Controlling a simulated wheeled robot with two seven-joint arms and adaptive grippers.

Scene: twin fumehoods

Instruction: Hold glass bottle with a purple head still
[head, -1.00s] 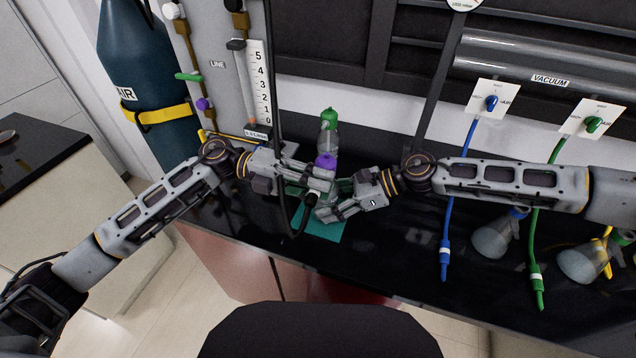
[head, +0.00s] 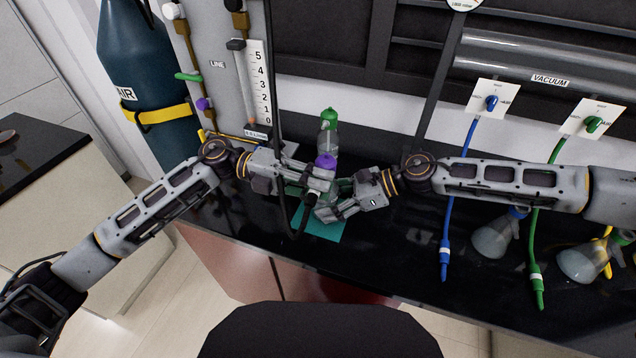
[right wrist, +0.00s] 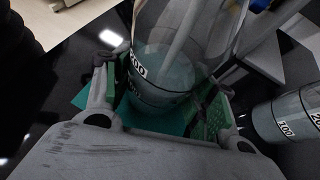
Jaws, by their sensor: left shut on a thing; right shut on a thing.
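The glass bottle with a purple head (head: 325,161) stands on a teal mat (head: 322,228) on the black bench; my grippers hide most of its body. My right gripper (head: 333,202) is shut around its lower body. In the right wrist view the clear bottle (right wrist: 165,75), marked 200, is between the green-padded fingers (right wrist: 165,100). My left gripper (head: 322,181) is close beside the bottle, just below the purple head, and seems shut on the end of a black hose (head: 298,230). The exact contact there is hidden.
A bottle with a green head (head: 329,120) stands just behind; a second bottle (right wrist: 287,120) shows at right in the right wrist view. Blue (head: 446,215) and green (head: 538,230) hoses hang at right, beside flasks (head: 492,238). A flowmeter panel (head: 222,100) stands at left.

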